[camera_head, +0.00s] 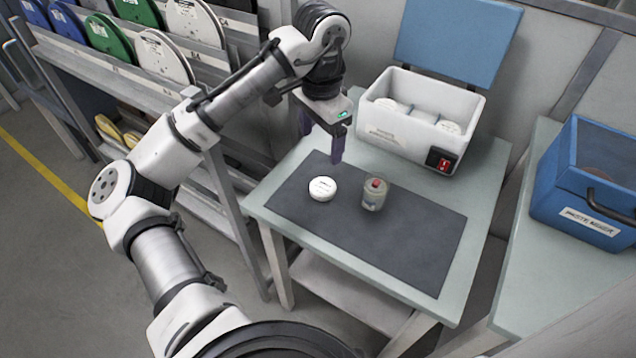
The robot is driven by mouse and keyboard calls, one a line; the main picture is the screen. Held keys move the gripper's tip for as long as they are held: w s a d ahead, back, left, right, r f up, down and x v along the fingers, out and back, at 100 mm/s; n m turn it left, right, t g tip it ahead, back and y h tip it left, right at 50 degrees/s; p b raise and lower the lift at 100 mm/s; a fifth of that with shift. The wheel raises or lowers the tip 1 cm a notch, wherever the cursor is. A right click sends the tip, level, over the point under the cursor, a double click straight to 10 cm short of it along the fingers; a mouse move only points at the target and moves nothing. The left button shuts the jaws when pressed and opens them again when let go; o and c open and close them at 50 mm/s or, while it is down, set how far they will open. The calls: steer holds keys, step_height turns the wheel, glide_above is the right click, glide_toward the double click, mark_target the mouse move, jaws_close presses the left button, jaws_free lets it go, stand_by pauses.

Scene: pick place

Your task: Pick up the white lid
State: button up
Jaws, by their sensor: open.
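The white lid (322,188) is a small round white disc with dark print on top. It lies on the dark grey mat (400,235) on the table. A small translucent jar (374,196) with a red spot on top stands just to its right, apart from it. My gripper (321,142) is open and empty, with dark purple fingers pointing down. It hangs above the back left part of the table, behind the lid in the picture and apart from it.
A white box (408,147) with a raised blue lid (458,40) and a red switch stands at the table's back. A blue bin (585,185) sits on another table at the right. A rack (130,70) holds discs at the left. The mat's front right is clear.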

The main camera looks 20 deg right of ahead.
glide_above(323, 187)
steer(key=f, duration=0.8)
steer(key=shift+a, duration=0.2)
steer(key=shift+d+f+p, duration=0.15)
steer(key=shift+f, duration=1.25)
steer(key=shift+d+f+p, duration=0.1)
steer(key=shift+f+p, duration=0.05)
steer(key=shift+f, duration=1.2)
steer(key=shift+c, duration=0.3)
steer(key=c, duration=1)
